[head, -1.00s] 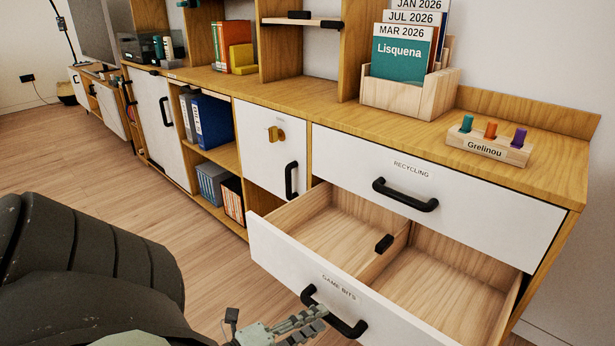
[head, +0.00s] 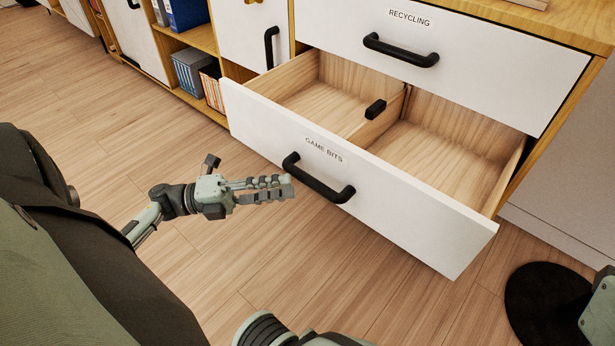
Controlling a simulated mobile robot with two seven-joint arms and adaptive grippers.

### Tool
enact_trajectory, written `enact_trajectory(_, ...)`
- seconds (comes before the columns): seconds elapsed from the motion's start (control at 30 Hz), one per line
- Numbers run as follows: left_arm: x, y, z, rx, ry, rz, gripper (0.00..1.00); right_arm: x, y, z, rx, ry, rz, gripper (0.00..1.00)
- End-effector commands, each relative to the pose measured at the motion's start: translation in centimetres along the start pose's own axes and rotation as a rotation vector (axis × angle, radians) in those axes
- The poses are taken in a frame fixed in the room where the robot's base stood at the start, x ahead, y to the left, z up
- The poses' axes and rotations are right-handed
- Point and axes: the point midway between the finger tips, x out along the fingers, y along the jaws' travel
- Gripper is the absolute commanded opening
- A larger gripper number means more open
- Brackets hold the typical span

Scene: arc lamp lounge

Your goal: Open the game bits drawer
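The game bits drawer (head: 400,212) is pulled well out of the cabinet, below the recycling drawer. Its white front carries the label GAME BITS and a black bar handle (head: 318,180). Its wooden inside shows a divider (head: 384,122) with a small black piece on it, and the visible floor is bare. My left gripper (head: 290,187) is in front of the drawer, its fingertips beside the left end of the handle and not around it. Its fingers overlap from this side, so their opening is unclear. My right gripper is not in view.
The recycling drawer (head: 450,62) above is shut. A cabinet door (head: 252,35) with a black handle is closed to the left. Blue books (head: 190,74) and orange books (head: 212,90) stand on the low shelf. The wooden floor (head: 130,120) in front is clear to the left.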

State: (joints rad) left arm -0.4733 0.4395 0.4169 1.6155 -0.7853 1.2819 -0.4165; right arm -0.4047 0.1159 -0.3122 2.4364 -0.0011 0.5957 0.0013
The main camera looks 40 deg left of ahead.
Motion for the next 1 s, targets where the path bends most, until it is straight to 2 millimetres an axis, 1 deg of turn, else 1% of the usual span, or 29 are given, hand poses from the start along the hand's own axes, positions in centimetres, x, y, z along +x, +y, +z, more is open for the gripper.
enact_trajectory(0.2, 3.7, -0.2, 0.0, 0.002, -0.001, -0.005, 0.27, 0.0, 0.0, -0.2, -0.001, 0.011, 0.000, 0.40)
enact_trajectory(0.4, 6.2, -0.1, 0.0, 0.001, -0.001, -0.003, 0.27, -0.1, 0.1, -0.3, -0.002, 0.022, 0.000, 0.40)
enact_trajectory(0.53, 6.8, -0.1, 0.0, -0.001, -0.002, -0.002, 0.27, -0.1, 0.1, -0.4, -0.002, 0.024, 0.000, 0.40)
enact_trajectory(0.77, 6.9, -0.1, 0.0, -0.001, -0.002, -0.001, 0.27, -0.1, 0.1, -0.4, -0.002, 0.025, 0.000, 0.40)
enact_trajectory(0.87, 6.9, -0.1, 0.0, -0.001, -0.002, -0.001, 0.17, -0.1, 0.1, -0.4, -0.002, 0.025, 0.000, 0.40)
enact_trajectory(1.0, 6.9, -0.1, 0.0, -0.001, -0.003, -0.001, 0.00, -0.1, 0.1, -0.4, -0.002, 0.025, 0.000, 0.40)
